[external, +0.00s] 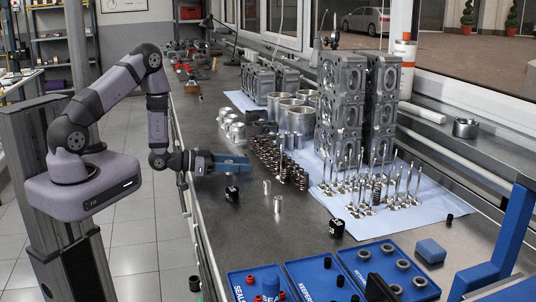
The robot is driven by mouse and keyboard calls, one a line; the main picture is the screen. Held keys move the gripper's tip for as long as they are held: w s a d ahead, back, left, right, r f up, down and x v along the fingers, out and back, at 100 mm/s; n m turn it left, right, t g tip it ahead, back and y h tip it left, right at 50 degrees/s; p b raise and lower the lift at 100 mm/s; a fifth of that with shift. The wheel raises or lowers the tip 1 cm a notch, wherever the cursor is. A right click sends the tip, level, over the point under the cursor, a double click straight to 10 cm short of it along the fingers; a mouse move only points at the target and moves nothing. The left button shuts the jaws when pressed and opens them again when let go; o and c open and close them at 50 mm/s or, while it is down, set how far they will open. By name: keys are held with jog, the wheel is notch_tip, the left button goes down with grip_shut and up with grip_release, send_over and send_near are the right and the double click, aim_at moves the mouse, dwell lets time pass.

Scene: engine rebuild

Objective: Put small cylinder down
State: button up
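My gripper (238,164), with blue fingers, is over the left part of the metal bench, pointing right. Its fingers show edge-on, so I cannot tell whether they are open or shut, or whether anything is between them. Two small silver cylinders stand upright on the bench to the right of and below the gripper in the picture: one (266,187) farther back, one (277,204) nearer. Both are apart from the gripper. A small black cylinder (232,194) with pale marks stands just below the fingers. Which small cylinder the task means is not clear.
Rows of dark springs (285,165) and silver valves (375,190) stand to the right, the valves on a pale blue cloth (440,205). Another black cylinder (336,229) stands nearer. Blue trays (400,270) fill the front. The bench (250,235) between the gripper and the trays is mostly clear.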

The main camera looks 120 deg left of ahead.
aim_at(227, 161)
jog(key=shift+r, duration=0.15)
jog(key=shift+s+d, duration=0.1)
jog(key=shift+s, duration=0.05)
jog(key=b+v, duration=0.1)
jog(key=v, duration=0.4)
jog(key=shift+s+d+b, duration=0.15)
jog(key=shift+s+b, duration=0.1)
jog(key=shift+b, duration=0.1)
jog(key=shift+o, duration=0.4)
jog(key=shift+v, duration=0.85)
jog(key=shift+d, duration=0.1)
jog(key=shift+w, duration=0.15)
